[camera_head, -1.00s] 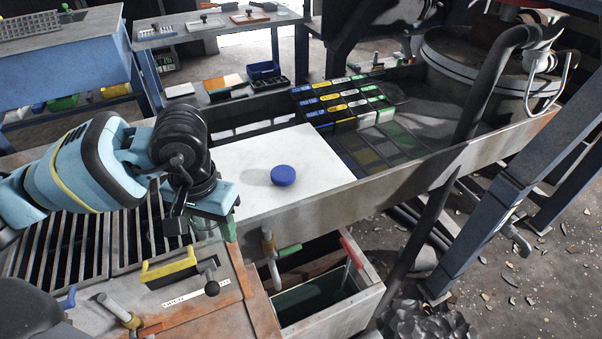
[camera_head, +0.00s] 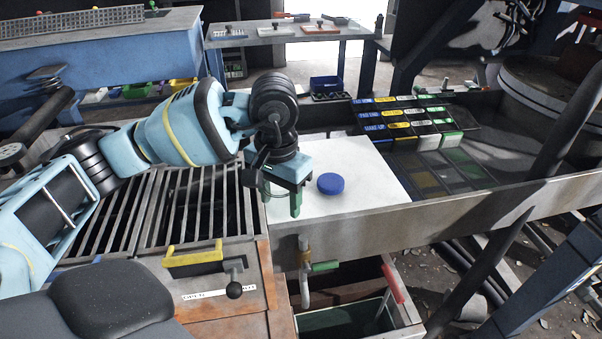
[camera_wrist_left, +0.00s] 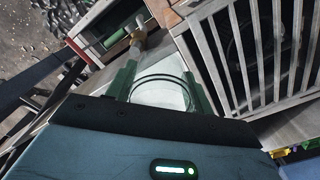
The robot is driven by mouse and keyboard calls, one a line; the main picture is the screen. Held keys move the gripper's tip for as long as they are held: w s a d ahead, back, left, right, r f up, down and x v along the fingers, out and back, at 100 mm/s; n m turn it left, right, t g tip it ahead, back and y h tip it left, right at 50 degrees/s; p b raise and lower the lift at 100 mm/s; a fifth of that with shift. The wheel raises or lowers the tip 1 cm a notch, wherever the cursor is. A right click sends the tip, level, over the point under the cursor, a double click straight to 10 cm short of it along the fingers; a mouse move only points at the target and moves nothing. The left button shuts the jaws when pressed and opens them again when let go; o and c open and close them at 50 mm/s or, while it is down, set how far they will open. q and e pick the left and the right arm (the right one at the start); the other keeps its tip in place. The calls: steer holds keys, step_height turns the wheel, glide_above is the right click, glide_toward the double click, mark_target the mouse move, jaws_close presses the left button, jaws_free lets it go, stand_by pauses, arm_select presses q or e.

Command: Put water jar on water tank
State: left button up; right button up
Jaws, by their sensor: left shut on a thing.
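My left gripper (camera_head: 284,200) has green fingers and hangs at the left edge of a white flat panel (camera_head: 370,175). In the left wrist view its fingers (camera_wrist_left: 158,88) are shut on a clear round jar (camera_wrist_left: 160,103), whose thin rim shows between them. In the head view the jar is mostly hidden behind the gripper. A round blue lid-like disc (camera_head: 330,184) lies on the panel, just right of the gripper and apart from it. I cannot tell for sure which part is the water tank. My right gripper is not in view.
Metal grates (camera_head: 195,207) lie left of the panel. In front are a yellow handle (camera_head: 194,259), a tap with a green handle (camera_head: 305,268) and an open bin (camera_head: 345,318). Labelled blocks (camera_head: 405,118) stand at the back right. The panel's right part is clear.

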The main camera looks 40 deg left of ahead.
arm_select(q)
steer(key=w+a, duration=0.2)
steer(key=w, duration=0.1)
steer(key=w+a, duration=0.2)
steer(key=w, duration=0.2)
steer(key=w+a+f, duration=0.1)
steer(key=w+a, duration=0.1)
steer(key=w, duration=0.1)
steer(key=shift+w+a+f+b, duration=0.1)
steer(key=shift+w+a+b, duration=0.1)
steer(key=shift+w+b, duration=0.2)
steer(key=shift+f, duration=1.8)
steer(key=shift+f, duration=0.1)
steer(key=o, duration=1)
steer(key=shift+o, duration=0.4)
step_height(320, 180, up, 12)
steer(key=p, duration=0.1)
